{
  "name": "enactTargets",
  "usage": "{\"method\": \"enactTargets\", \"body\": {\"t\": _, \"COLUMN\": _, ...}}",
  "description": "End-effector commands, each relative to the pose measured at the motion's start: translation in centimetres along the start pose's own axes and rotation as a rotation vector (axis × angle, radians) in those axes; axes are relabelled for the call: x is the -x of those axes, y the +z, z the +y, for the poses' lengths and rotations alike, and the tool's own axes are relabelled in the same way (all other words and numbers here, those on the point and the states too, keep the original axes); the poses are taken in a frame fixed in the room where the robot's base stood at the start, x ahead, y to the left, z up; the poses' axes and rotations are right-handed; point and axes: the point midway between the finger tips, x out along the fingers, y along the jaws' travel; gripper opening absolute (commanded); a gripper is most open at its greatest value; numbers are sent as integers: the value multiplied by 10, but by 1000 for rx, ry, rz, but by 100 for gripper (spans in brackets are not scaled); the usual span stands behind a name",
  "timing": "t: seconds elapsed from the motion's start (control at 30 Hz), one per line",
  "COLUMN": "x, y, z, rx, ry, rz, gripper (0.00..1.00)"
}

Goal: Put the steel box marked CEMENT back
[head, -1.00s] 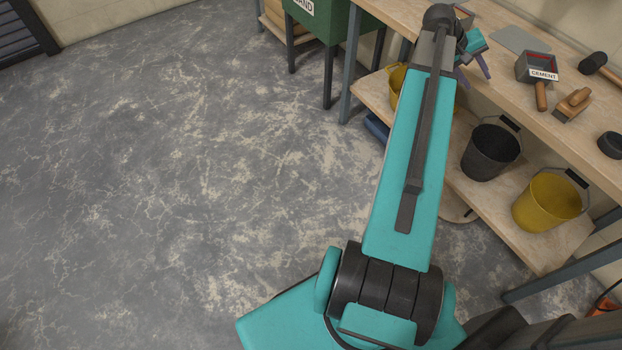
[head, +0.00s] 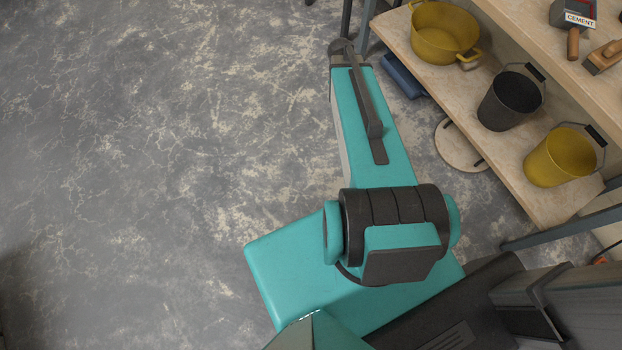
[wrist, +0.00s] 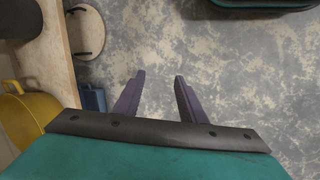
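The steel box marked CEMENT (head: 574,14) stands on the bench top at the upper right of the head view, cut by the top edge of the picture. Its white label faces my side. My gripper (wrist: 150,82) shows in the wrist view with its two purple fingers apart and nothing between them. It hangs over bare floor, away from the box. The gripper is out of sight in the head view, and the box is out of sight in the wrist view.
The lower shelf (head: 480,95) holds a yellow pot (head: 440,38), a black bucket (head: 505,105) and a yellow bucket (head: 555,160). A wooden-handled tool (head: 604,58) lies beside the box. A round lid-like board (head: 455,148) and blue object (head: 402,76) are below. Floor at left is clear.

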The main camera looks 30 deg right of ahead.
Motion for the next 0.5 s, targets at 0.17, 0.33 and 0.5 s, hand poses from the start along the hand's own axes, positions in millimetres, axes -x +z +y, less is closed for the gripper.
{"method": "enactTargets", "body": {"t": 0.17, "x": -28, "y": 27, "z": -75, "rx": 60, "ry": -64, "rz": -45, "gripper": 37}}
{"method": "enactTargets", "body": {"t": 0.33, "x": -53, "y": 60, "z": -136, "rx": 106, "ry": -119, "rz": -94, "gripper": 37}}
{"method": "enactTargets", "body": {"t": 0.5, "x": -75, "y": 101, "z": -191, "rx": 148, "ry": -164, "rz": -152, "gripper": 37}}
